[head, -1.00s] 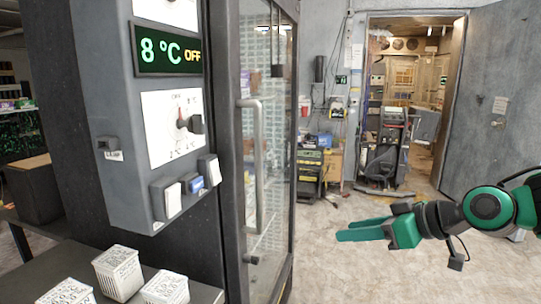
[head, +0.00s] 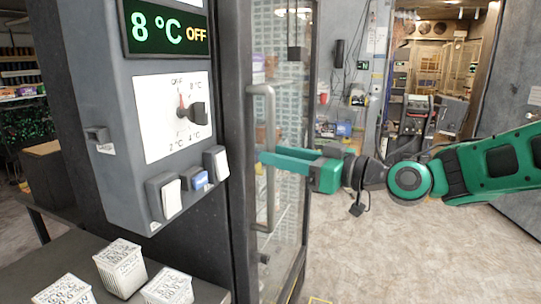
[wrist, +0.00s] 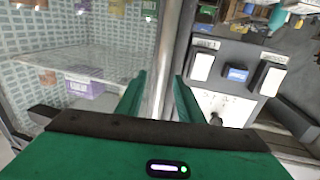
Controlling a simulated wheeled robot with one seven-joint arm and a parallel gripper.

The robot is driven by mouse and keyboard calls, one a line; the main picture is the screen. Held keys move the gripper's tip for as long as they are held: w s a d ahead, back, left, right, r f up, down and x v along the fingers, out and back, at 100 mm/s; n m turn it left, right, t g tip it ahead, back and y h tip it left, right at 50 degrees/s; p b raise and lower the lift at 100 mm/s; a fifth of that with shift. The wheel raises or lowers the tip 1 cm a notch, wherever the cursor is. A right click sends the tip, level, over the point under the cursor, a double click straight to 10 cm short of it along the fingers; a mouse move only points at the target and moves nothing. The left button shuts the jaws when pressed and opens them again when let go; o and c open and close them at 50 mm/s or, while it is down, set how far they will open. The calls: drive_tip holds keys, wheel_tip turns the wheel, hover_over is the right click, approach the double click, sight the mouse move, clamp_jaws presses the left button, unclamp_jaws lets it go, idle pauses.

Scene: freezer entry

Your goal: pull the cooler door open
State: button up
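The cooler door (head: 287,215) is a glass door in a dark frame, and it looks shut in the head view. Its long grey vertical handle (head: 268,112) stands on the left side of the door. My gripper (head: 262,158) is at the middle height of the handle, reaching in from the right with its green fingers level. In the wrist view the handle (wrist: 170,50) runs between the two green fingers of my gripper (wrist: 158,82), which are apart. I cannot tell whether either finger touches it.
A control box (head: 180,120) with a dial and switches, reading 8 °C OFF, is mounted left of the door. Several small white baskets (head: 121,268) stand on a dark counter below it. Open floor (head: 390,250) lies right of the door.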

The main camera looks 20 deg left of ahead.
drive_tip(key=shift+x, duration=1.25)
drive_tip(key=shift+c, duration=0.7)
